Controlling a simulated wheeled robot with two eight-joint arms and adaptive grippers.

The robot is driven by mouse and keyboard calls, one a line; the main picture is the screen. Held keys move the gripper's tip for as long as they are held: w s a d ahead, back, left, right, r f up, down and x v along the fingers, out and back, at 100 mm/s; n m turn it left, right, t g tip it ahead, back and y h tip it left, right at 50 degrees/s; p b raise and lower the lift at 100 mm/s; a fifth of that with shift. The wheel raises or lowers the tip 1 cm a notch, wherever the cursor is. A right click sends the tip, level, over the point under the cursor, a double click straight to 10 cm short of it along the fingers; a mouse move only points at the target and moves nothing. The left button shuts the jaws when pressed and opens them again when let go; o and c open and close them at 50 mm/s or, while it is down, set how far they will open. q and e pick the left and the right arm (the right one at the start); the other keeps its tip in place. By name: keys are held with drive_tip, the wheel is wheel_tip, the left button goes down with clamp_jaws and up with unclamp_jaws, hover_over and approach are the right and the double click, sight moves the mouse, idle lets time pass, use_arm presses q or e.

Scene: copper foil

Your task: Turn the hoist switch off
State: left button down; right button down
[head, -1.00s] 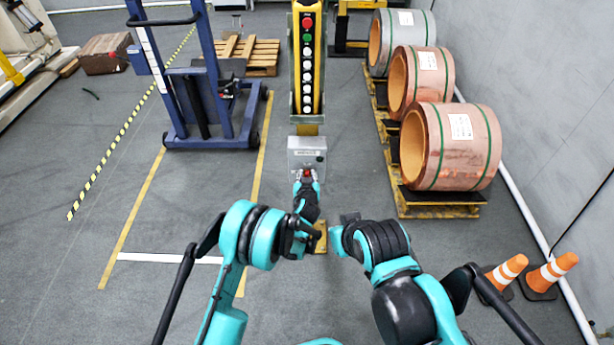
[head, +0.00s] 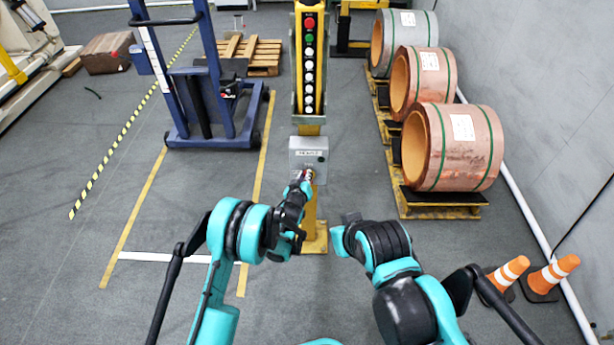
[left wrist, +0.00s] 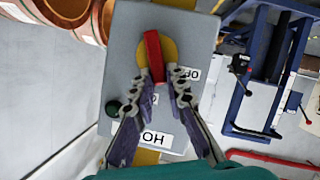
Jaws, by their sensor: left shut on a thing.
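The hoist switch is a grey box (head: 309,148) on the yellow post, in the middle of the head view. In the left wrist view the box face (left wrist: 195,40) carries a yellow disc (left wrist: 170,52) with a red handle (left wrist: 153,50). The handle stands nearly along the picture's height, tilted slightly. My left gripper (left wrist: 161,84) is shut on the near end of the red handle. In the head view my left gripper (head: 304,178) reaches the box's lower edge and hides the handle. My right gripper (head: 350,220) is apart from the box; its fingers are not clear.
A yellow pendant (head: 309,60) with several buttons hangs above the box. A blue lifter (head: 210,100) stands left, copper coils (head: 465,145) on pallets right. In the wrist view, a dark green knob (left wrist: 113,108) sits beside the disc.

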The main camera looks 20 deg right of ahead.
sight(304, 156)
use_arm(q)
drive_tip(key=shift+w+a+f+n+t+h, duration=0.1)
drive_tip(key=shift+a+f+n+t+h, duration=0.25)
drive_tip(key=shift+n+h, duration=0.8)
drive_tip(key=shift+w+a+f+n+t+h, duration=0.1)
drive_tip(key=shift+a+f+n+h, duration=0.3)
drive_tip(key=shift+n, duration=1.4)
drive_tip(key=shift+w+a+f+n+t+h, duration=0.15)
drive_tip(key=shift+f+n+h, duration=0.4)
drive_tip(key=shift+n+h, duration=0.65)
drive_tip(key=shift+s+n+y, duration=0.1)
drive_tip(key=shift+n+y, duration=0.15)
drive_tip(key=shift+n, duration=0.1)
drive_tip(key=c, duration=1.5)
unclamp_jaws()
drive_tip(key=shift+c, duration=0.2)
wheel_tip(304, 156, up, 10)
drive_tip(key=shift+f, duration=0.1)
